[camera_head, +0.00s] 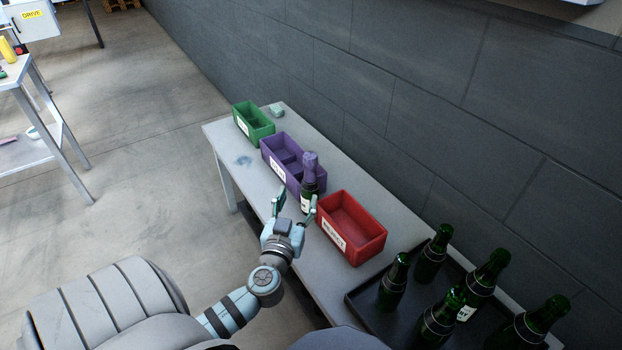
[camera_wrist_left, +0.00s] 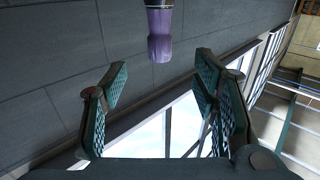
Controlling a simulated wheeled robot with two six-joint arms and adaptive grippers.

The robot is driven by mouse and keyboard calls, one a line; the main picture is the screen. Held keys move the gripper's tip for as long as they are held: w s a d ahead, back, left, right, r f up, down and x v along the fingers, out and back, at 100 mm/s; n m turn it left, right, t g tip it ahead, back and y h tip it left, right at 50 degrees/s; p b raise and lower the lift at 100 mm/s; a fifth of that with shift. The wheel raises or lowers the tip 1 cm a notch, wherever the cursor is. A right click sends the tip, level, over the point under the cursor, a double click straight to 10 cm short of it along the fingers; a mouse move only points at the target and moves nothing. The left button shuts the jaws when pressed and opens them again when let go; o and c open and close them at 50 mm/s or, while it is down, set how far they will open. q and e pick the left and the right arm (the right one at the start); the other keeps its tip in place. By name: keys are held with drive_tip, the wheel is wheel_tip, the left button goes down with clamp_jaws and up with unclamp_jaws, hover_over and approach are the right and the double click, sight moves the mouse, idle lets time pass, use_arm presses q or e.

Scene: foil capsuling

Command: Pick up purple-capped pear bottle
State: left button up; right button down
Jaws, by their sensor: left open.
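The purple-capped bottle (camera_head: 310,170) stands upright with a dark green body and a pale label, in front of the purple crate's near end. In the left wrist view its purple cap (camera_wrist_left: 160,35) hangs in from the top edge, beyond the fingertips and roughly centred between them. My left gripper (camera_head: 297,203) is open and empty, with its fingers pointing at the bottle's lower body. Both fingers show spread apart in the left wrist view (camera_wrist_left: 160,75). The bottle's base is partly hidden by the gripper. My right gripper is not in view.
The light table (camera_head: 222,137) runs along a grey block wall. It carries a green crate (camera_head: 262,122), a purple crate (camera_head: 267,151) and a red crate (camera_head: 372,253) close to the gripper's right. A black tray (camera_head: 352,301) with several green bottles stands at the near right.

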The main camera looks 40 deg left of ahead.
sight(308, 167)
use_arm(q)
drive_tip(key=x, duration=1.4)
drive_tip(key=shift+r, duration=0.4)
clamp_jaws()
